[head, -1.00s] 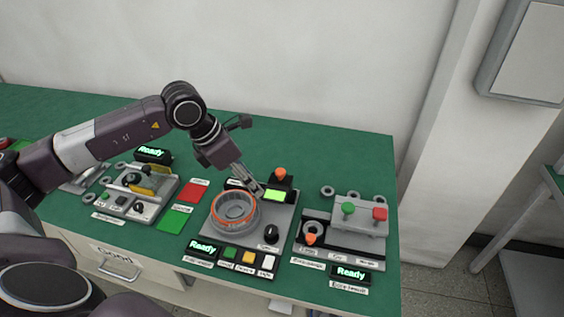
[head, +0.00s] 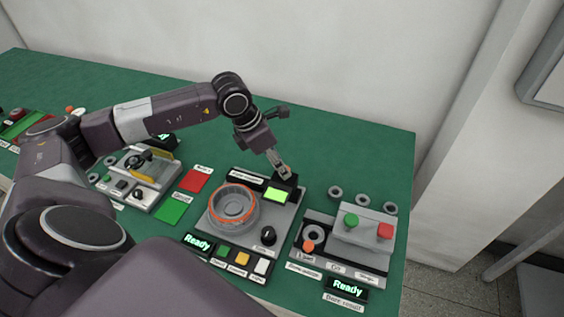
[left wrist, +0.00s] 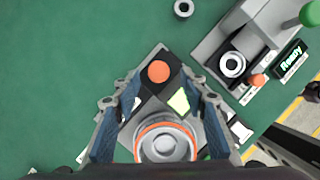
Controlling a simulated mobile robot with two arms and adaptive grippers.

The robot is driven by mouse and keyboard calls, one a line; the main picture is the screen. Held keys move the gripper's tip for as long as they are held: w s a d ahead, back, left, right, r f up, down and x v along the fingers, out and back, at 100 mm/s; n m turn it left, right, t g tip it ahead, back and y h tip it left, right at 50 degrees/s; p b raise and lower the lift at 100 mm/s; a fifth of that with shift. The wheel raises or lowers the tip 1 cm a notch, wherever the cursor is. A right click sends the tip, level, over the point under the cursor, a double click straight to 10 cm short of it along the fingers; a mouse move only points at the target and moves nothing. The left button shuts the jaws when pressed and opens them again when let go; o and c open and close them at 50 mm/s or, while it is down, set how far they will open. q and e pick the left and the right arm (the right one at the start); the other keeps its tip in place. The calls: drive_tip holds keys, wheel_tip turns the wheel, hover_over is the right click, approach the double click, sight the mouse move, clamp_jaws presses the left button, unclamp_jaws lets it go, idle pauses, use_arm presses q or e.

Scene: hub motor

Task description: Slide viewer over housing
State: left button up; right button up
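The viewer is a black block (head: 288,187) at the back of the middle grey station; its orange knob (left wrist: 159,71) shows in the left wrist view. In the head view the gripper hides the knob. The housing (head: 233,205) is a grey round part with an orange ring, in front of the viewer; it also shows in the left wrist view (left wrist: 165,143). My left gripper (head: 284,170) is over the viewer, its fingers (left wrist: 158,82) apart on either side of the knob in the left wrist view. Contact with the knob cannot be told. My right gripper is not in view.
A lit green screen (head: 276,195) and a black dial (head: 268,236) sit on the same station. A grey station with green and red knobs (head: 362,235) stands to the right. Red (head: 195,180) and green (head: 172,209) pads lie to the left. The green table behind is clear.

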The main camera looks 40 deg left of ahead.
use_arm(q)
drive_tip(key=shift+w+d+f, duration=0.15)
drive_tip(key=shift+w+f, duration=0.15)
drive_tip(key=shift+f, duration=0.25)
drive_tip(key=shift+w+f, duration=0.2)
drive_tip(key=shift+f, duration=0.15)
drive_tip(key=shift+d+f, duration=0.1)
clamp_jaws()
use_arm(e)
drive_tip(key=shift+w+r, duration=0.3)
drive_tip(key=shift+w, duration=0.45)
